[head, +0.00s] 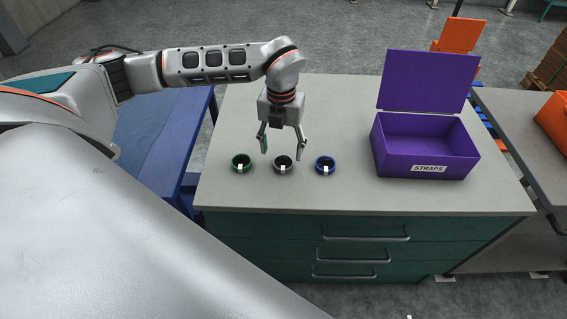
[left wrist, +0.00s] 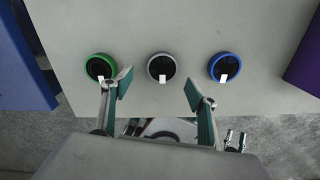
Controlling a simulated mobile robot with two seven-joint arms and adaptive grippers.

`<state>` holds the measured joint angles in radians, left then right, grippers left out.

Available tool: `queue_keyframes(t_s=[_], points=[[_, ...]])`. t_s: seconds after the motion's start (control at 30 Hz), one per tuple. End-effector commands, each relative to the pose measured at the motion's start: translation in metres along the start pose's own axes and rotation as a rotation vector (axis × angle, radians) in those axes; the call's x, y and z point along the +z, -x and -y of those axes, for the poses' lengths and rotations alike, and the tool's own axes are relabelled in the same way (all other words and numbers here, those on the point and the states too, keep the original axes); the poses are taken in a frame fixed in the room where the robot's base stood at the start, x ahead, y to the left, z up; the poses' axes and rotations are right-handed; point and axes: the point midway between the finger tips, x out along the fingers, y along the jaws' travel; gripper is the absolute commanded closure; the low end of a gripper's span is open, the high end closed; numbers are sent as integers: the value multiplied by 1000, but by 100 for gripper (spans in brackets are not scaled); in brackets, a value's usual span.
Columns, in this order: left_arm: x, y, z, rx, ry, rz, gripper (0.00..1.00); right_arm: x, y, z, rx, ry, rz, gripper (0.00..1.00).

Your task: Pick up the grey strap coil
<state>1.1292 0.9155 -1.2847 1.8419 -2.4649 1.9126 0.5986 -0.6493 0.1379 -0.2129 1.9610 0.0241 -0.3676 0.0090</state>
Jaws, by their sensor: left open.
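The grey strap coil (head: 283,164) lies on the bench top between a green coil (head: 241,163) and a blue coil (head: 325,165). Each coil has a small white tag at its front. My left gripper (head: 282,155) is open and empty, pointing down above the grey coil. In the left wrist view the grey coil (left wrist: 161,67) lies just beyond the gap between the open fingertips (left wrist: 156,88), not touched by them. The green coil (left wrist: 101,67) and the blue coil (left wrist: 226,67) flank it.
An open purple box (head: 424,148) labelled STRAPS, with its lid raised, stands on the right of the bench top (head: 345,110). The bench has green drawers (head: 365,233). A blue table (head: 160,145) is at left. An orange container (head: 556,120) is at far right.

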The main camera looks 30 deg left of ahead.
Motion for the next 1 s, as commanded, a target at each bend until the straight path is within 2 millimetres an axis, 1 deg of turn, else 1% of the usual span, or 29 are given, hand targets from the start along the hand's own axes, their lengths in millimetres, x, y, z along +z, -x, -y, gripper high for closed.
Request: queue_keyframes(t_s=[0.2, 0.3, 0.4, 0.6, 0.63, 0.67, 0.7, 0.77, 0.8, 1.0], points=[[2, -31, 3, 0, 0, -4, 41, -3, 2, -1, 0, 1, 0, 60], [2, -42, 3, 0, 0, -3, 41, -3, 2, -1, 1, 2, 0, 60], [3, -47, 4, -1, -1, -1, 41, -3, 2, -1, 1, 2, 0, 60], [3, -47, 4, -1, -2, -1, 41, -3, 2, -1, 1, 2, 0, 60], [3, -47, 4, -1, -2, -1, 46, -3, 2, -2, 1, 2, 0, 60], [3, -47, 4, -1, -2, -1, 54, -3, 2, -2, 1, 2, -1, 60], [3, -47, 4, -2, -2, -1, 65, -4, 2, -2, 1, 2, -1, 60], [3, -47, 4, -2, -2, -1, 80, -4, 2, -2, 1, 2, -2, 60], [3, -47, 4, -1, -2, -1, 82, -4, 2, -2, 1, 2, -3, 60], [3, -46, 4, -2, -2, -1, 82, -5, 2, -2, 1, 2, -4, 60]])
